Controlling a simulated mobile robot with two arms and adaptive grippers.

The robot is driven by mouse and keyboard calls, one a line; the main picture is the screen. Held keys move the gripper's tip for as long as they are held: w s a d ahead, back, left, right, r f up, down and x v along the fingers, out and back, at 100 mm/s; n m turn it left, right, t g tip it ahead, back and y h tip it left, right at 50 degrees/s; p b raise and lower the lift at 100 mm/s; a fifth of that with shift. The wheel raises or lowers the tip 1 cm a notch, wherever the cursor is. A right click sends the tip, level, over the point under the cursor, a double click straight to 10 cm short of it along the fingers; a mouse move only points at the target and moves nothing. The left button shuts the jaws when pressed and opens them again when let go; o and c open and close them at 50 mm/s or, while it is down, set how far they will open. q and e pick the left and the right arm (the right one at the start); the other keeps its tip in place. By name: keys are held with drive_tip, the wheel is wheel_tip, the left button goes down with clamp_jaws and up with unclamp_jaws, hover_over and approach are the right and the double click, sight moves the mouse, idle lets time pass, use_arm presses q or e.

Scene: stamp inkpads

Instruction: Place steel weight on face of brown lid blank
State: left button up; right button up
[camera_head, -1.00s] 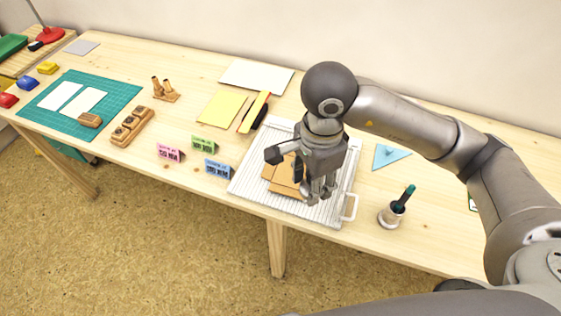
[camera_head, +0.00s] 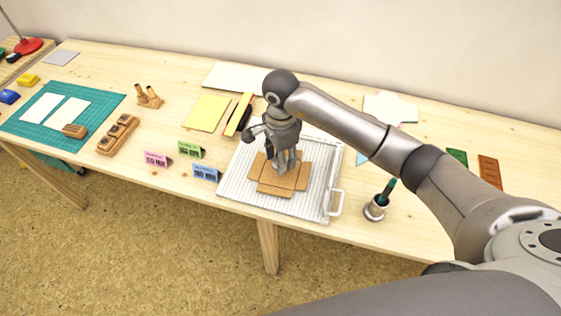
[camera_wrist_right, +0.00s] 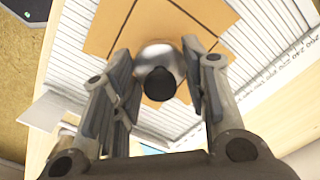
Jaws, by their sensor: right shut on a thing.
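The brown lid blank (camera_head: 272,187) lies flat on the white ribbed tray, a cross-shaped piece of card. It fills the top of the right wrist view (camera_wrist_right: 112,27). My right gripper (camera_head: 284,168) is over the blank's upper middle. In the right wrist view its fingers (camera_wrist_right: 160,92) stand either side of the steel weight (camera_wrist_right: 158,56), a shiny round body with a black knob (camera_wrist_right: 160,84). The gripper is shut on the weight. The weight is over the blank or on it; I cannot tell whether it touches. My left gripper is not in view.
The ribbed tray (camera_head: 236,187) has a white handle at right. A pen cup (camera_head: 376,209) stands right of it. Small coloured cards (camera_head: 205,172) stand to its left. Yellow sheets (camera_head: 206,113) and a black-and-yellow strip lie behind. A green cutting mat (camera_head: 100,104) is far left.

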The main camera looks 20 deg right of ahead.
wheel_tip(320, 180, down, 2)
drive_tip(key=shift+f+p, duration=0.2)
drive_tip(key=shift+p, duration=0.3)
drive_tip(key=shift+f, duration=0.3)
drive_tip(key=shift+f, duration=0.1)
drive_tip(key=shift+w+f, duration=0.1)
drive_tip(key=shift+f, duration=0.05)
drive_tip(key=o, duration=1.2)
